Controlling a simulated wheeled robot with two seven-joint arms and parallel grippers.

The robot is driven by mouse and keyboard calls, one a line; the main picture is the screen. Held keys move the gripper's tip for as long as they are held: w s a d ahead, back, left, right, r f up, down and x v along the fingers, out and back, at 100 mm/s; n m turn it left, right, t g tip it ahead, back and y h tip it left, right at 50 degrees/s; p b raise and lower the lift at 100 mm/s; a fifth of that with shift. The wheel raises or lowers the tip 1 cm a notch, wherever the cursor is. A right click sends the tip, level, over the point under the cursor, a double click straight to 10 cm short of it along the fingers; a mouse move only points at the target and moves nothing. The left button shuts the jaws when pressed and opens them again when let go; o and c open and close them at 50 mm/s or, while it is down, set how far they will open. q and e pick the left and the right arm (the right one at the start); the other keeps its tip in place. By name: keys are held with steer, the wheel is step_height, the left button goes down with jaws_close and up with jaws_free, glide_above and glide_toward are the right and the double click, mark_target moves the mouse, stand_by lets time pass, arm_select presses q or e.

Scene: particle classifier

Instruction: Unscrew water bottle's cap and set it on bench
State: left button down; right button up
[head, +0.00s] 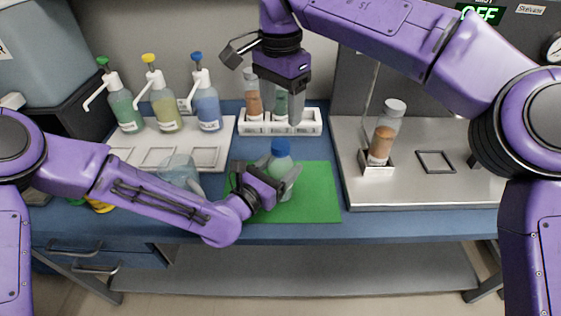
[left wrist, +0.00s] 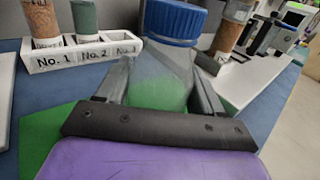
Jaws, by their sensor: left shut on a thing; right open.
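The water bottle (head: 279,168) is clear with a greenish look and stands upright on the green mat (head: 320,192). Its blue cap (head: 281,146) is on its top; the cap also shows in the left wrist view (left wrist: 176,20). My left gripper (head: 284,180) is shut on the bottle's body below the cap, with one finger on each side in the left wrist view. My right gripper (head: 285,115) is open above and behind the bottle, pointing down in front of the white rack. It is apart from the cap.
A white numbered rack (head: 249,128) with several vials stands behind the mat. Pump bottles (head: 208,108) stand on a white tray at the left, near a clear pitcher (head: 178,170). A vial (head: 384,135) stands on the metal platform (head: 440,195) at right. The mat's right part is free.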

mark_target(280, 143)
steer(key=m, duration=0.7)
steer(key=shift+m, duration=0.3)
steer(key=m, duration=2.1)
steer(key=shift+f, duration=0.1)
steer(key=m, duration=0.6)
steer(key=shift+m, duration=0.4)
steer(key=m, duration=0.5)
steer(key=shift+f+m, duration=0.15)
steer(key=shift+m, duration=0.25)
steer(key=m, duration=1.2)
steer(key=shift+a+m, duration=0.15)
steer(key=shift+m, duration=0.15)
step_height(280, 143, down, 8)
steer(key=shift+f, duration=0.1)
